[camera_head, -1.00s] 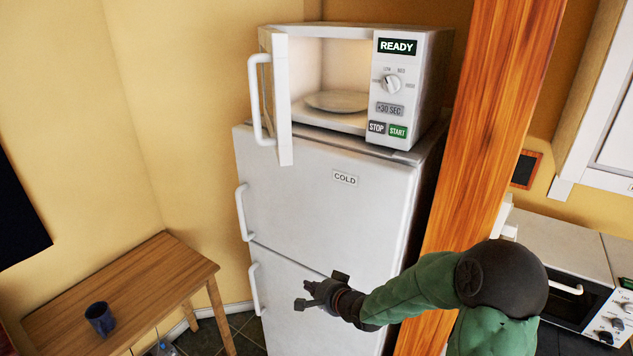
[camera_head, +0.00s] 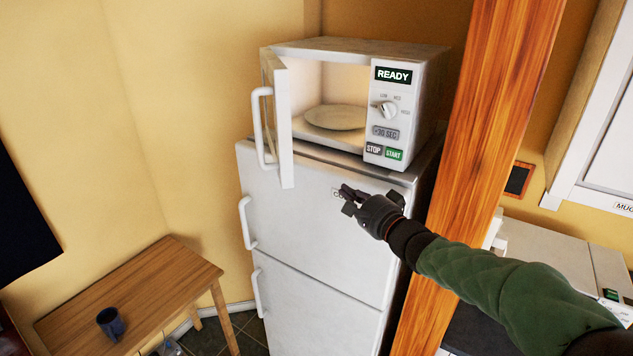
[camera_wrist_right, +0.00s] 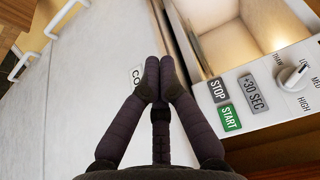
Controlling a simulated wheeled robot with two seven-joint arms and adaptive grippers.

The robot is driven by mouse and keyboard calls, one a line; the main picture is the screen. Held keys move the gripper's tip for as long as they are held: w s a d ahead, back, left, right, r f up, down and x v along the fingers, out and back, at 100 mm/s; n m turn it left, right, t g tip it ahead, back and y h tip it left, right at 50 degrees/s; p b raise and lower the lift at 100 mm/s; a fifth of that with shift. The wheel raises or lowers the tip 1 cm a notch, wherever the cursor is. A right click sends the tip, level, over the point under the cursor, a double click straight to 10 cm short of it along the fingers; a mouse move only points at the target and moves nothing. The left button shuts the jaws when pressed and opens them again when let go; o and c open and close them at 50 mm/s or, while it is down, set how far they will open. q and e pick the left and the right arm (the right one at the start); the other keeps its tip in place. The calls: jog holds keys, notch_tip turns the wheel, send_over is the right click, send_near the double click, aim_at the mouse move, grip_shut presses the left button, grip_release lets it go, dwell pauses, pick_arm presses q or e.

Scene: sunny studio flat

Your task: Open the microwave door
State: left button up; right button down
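The white microwave (camera_head: 405,72) stands on top of the fridge with its door (camera_head: 284,125) swung out at the left, so the lit inside shows. The door's white handle (camera_head: 262,130) faces left. A plate (camera_head: 337,117) lies inside. My right gripper (camera_head: 350,200) is in front of the upper fridge door, below the microwave opening and apart from the microwave door. In the right wrist view its dark fingers (camera_wrist_right: 159,78) come together with nothing visible between them. The control panel (camera_wrist_right: 250,95) shows right of them. My left gripper is out of view.
The white fridge (camera_head: 310,230) has two handles on its left edge. A wooden post (camera_head: 480,150) stands close to the right of the fridge and microwave. A wooden table (camera_head: 165,285) with a dark blue mug (camera_head: 110,323) is at lower left.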

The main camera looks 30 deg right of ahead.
jog(key=w+a, duration=0.4)
jog(key=w, duration=0.4)
jog(key=shift+a, duration=0.1)
dwell(0.4)
